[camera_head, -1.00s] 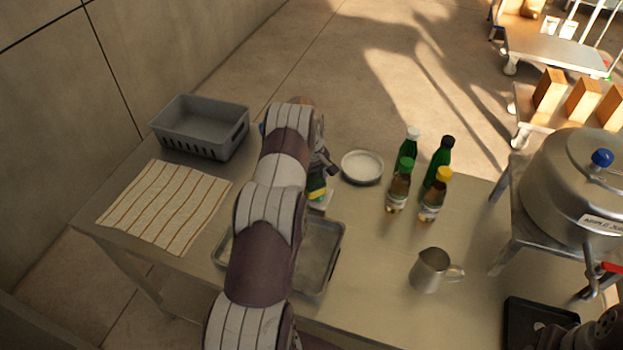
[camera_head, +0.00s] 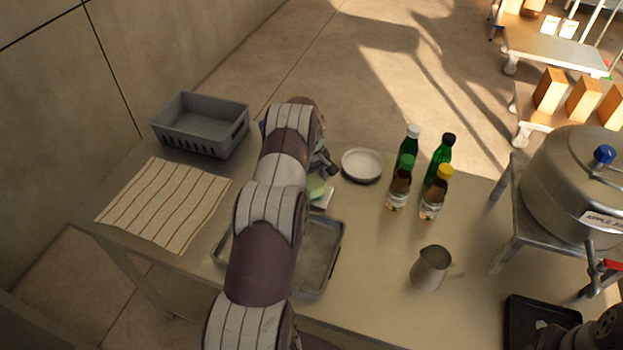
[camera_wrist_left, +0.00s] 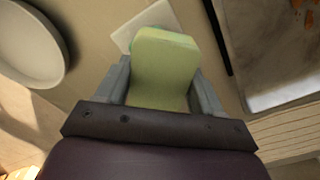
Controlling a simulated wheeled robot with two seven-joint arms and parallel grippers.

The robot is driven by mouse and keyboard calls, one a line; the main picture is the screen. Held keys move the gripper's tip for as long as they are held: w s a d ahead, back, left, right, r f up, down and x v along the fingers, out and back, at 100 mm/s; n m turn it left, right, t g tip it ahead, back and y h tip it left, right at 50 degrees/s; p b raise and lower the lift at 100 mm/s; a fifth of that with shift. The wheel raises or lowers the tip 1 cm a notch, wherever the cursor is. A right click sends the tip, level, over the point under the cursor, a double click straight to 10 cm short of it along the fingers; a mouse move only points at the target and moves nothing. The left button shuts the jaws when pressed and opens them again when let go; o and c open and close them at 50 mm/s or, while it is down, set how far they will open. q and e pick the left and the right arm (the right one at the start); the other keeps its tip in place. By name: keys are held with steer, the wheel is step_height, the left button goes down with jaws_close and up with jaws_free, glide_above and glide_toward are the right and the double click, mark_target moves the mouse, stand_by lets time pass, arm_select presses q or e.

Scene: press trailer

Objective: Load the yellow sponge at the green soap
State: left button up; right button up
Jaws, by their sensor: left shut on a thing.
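My left gripper (camera_wrist_left: 160,92) is shut on a pale yellow-green block, the yellow sponge (camera_wrist_left: 162,75). The sponge sits between both fingers, over a small white dish (camera_wrist_left: 150,17). A greener strip shows along the sponge's far edge; I cannot tell whether it is the green soap or part of the sponge. In the head view my left arm hides most of this spot. A pale green patch (camera_head: 315,187) and a corner of the white dish (camera_head: 325,200) show beside it. Part of my right gripper (camera_head: 590,332) shows at the lower right; its jaws are unclear.
A round white plate (camera_head: 362,165) and several bottles (camera_head: 419,172) stand right of the arm. A metal tray (camera_head: 325,262) lies partly under it. A grey basket (camera_head: 200,124) and striped cloth (camera_head: 165,205) lie left. A metal jug (camera_head: 430,268) stands right of the tray.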

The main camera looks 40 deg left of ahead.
mark_target(312, 179)
arm_select(q)
steer(key=shift+s+f+b, duration=0.1)
steer(key=shift+b, duration=0.2)
stand_by(0.9)
steer(key=shift+r+p, duration=1.8)
steer(key=shift+r, duration=1.75)
